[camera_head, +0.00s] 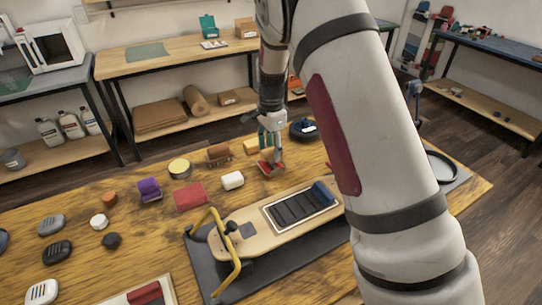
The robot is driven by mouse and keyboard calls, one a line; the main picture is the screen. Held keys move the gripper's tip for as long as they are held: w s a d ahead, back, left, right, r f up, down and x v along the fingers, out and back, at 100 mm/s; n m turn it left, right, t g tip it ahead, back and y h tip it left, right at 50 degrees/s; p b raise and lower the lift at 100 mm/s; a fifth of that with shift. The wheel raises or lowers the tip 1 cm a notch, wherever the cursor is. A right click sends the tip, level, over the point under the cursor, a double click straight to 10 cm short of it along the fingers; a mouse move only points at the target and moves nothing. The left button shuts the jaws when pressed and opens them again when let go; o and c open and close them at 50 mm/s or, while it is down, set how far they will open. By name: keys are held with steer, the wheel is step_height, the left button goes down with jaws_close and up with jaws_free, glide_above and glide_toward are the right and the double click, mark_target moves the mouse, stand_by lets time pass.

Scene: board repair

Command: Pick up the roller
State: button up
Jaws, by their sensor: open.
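I cannot tell for certain which object is the roller. A small red piece (265,168) with a paler part lies on the wooden table right below my gripper and partly hidden by it. A blue rounded piece (323,192) lies at the right end of the dark strip on the wooden board. My gripper (270,154) points down with its fingers apart, close to the red piece. No object shows clearly held between the fingers. I cannot tell whether the fingertips touch the red piece.
The wooden board (262,238) with yellow bars (234,266) lies on a dark mat (207,267). A white block (232,180), a red block (190,197) and a purple piece (149,190) stand left of my gripper. A dark round item (303,131) is close on its right.

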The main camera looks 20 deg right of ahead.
steer(key=shift+f, duration=0.95)
jaws_close()
step_height(320, 180, up, 10)
steer(key=shift+r+p, duration=0.1)
steer(key=shift+p, duration=0.25)
